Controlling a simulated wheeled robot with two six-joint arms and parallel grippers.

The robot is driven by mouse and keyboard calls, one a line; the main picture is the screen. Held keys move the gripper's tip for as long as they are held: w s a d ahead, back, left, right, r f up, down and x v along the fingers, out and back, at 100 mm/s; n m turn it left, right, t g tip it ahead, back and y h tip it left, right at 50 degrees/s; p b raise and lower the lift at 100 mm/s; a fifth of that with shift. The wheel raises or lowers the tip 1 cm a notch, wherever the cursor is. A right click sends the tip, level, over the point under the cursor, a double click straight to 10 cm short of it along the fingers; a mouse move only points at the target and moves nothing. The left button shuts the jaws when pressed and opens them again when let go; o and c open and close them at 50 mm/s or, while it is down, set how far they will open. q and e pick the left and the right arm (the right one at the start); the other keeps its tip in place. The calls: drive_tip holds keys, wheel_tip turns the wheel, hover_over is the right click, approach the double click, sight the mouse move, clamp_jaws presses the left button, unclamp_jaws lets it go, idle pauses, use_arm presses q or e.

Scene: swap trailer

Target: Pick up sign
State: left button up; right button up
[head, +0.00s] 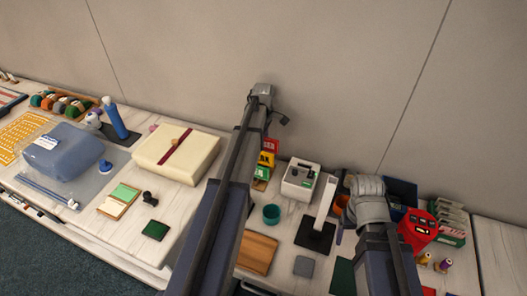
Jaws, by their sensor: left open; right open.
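A stack of small coloured signs (267,158) in red, yellow and green stands near the wall, just right of my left forearm, which may hide part of it. A red piece (418,229) with dark marks, possibly a sign too, stands at the right beside my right gripper. My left gripper (270,106) is open, above and beyond the coloured signs, close to the wall in the picture; nothing shows in it. My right gripper (347,208) is open, near the white stand; its fingers are partly hidden by its own body, and I see nothing held.
A cream box (177,154) and blue pouch (62,153) lie left. The wall is close behind.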

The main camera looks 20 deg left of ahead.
use_arm(q)
drive_tip(key=shift+f+b, duration=0.3)
drive_tip(key=shift+f, duration=0.35)
drive_tip(key=shift+c, duration=0.4)
clamp_jaws()
idle(0.3)
